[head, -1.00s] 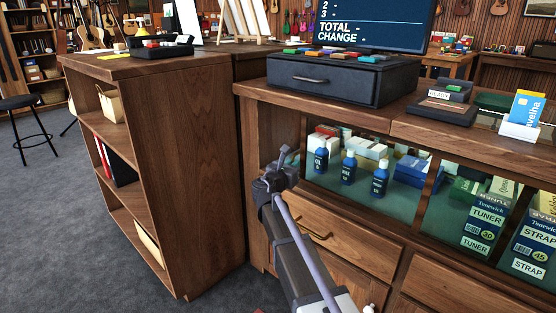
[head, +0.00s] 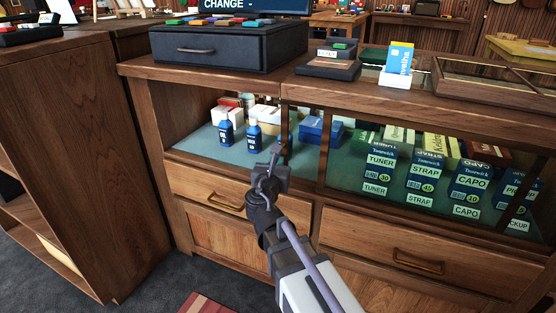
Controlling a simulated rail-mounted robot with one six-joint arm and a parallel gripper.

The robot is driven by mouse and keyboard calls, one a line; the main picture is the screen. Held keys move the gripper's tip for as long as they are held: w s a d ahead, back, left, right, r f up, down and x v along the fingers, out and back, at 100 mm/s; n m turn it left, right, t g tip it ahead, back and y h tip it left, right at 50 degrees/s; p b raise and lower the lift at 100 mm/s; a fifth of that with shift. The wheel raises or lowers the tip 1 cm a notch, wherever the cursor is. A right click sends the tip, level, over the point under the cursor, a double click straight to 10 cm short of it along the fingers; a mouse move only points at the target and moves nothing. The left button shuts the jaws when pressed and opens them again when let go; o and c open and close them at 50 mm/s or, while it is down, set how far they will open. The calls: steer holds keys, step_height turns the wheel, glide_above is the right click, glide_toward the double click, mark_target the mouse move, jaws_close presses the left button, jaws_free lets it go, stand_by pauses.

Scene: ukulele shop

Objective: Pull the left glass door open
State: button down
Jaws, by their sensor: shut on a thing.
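The left glass door (head: 284,122) of the wooden display counter shows as clear glass with a thin dark upright edge. Its left edge stands to the right of two blue bottles (head: 240,133), and the left part of the compartment is uncovered. My gripper (head: 273,163) is shut on the door near the lower part of that edge, in front of the counter. The jaws hide the exact spot they hold, and they partly cover a third blue bottle behind.
Tuner, strap and capo boxes (head: 424,178) stand in the right part of the case. Drawers with brass handles (head: 418,262) lie below. A black cash drawer (head: 215,49) sits on top. A wooden shelf unit (head: 95,150) stands close at the left.

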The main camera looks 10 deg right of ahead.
steer(key=shift+s+d, duration=0.25)
steer(key=shift+d, duration=0.1)
steer(key=c, duration=1.2)
jaws_free()
steer(key=shift+c, duration=0.2)
steer(key=v, duration=0.7)
steer(key=shift+s+a, duration=0.15)
steer(key=shift+s, duration=0.05)
